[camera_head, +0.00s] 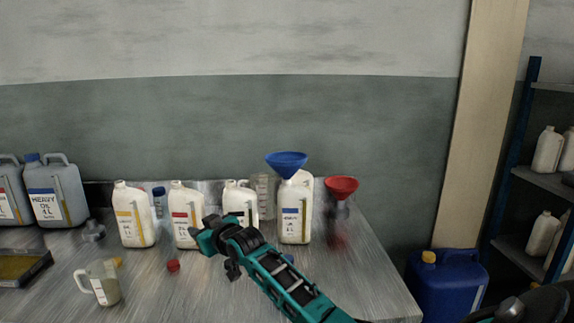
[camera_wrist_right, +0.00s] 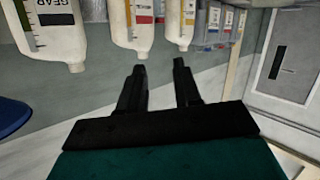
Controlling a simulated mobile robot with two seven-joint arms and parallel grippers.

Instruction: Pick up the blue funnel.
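The blue funnel (camera_head: 287,163) stands wide end up at the top of a white bottle with a blue label (camera_head: 295,212), near the right part of the workbench. Its spout is hidden. A blue curved rim at the left edge of the right wrist view looks like the same funnel (camera_wrist_right: 10,116). My right gripper (camera_head: 196,233) is left of the funnel and lower, in front of the white bottles. In the right wrist view its two fingers (camera_wrist_right: 160,66) are apart with nothing between them. My left gripper is not in view.
Several white bottles (camera_head: 136,218) stand in a row on the metal workbench (camera_head: 205,295). A red funnel (camera_head: 341,185) is right of the blue one. Grey jugs (camera_head: 56,195), a measuring jug (camera_head: 105,283) and a red cap (camera_head: 173,266) are at left. A blue canister (camera_head: 447,285) is at right.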

